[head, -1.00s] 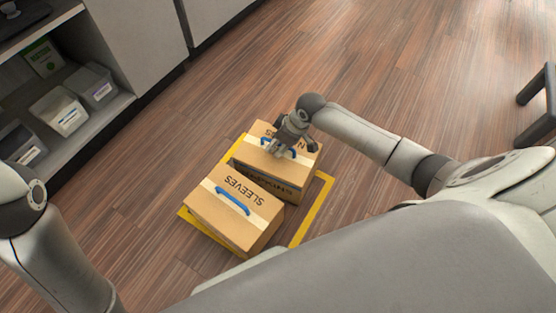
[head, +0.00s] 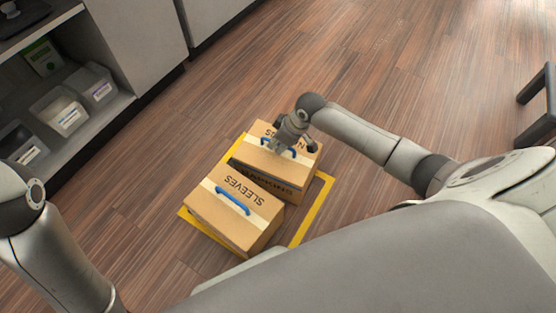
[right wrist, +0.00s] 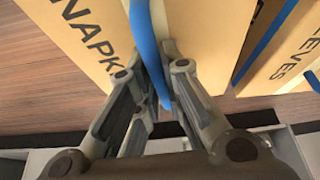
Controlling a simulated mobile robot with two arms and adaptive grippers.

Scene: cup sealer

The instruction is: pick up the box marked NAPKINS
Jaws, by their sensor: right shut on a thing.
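The box marked NAPKINS (head: 282,165) is a brown carton with a pale tape strip and a blue handle on top. It stands on the floor inside a yellow outline, behind the SLEEVES box in the head view. In the right wrist view its NAPK lettering shows on the box top (right wrist: 85,30). My right gripper (head: 284,146) is over the box top and shut on its blue handle (right wrist: 145,50); the fingers (right wrist: 160,85) are on both sides of the handle. My left arm shows at the left edge, but its gripper is out of view.
The SLEEVES box (head: 238,212), with its own blue handle, stands close in front of the NAPKINS box. A yellow floor outline (head: 318,205) surrounds both. A shelf with bins (head: 62,112) is at the left, and a dark stool (head: 536,115) at the right. The floor beyond is clear.

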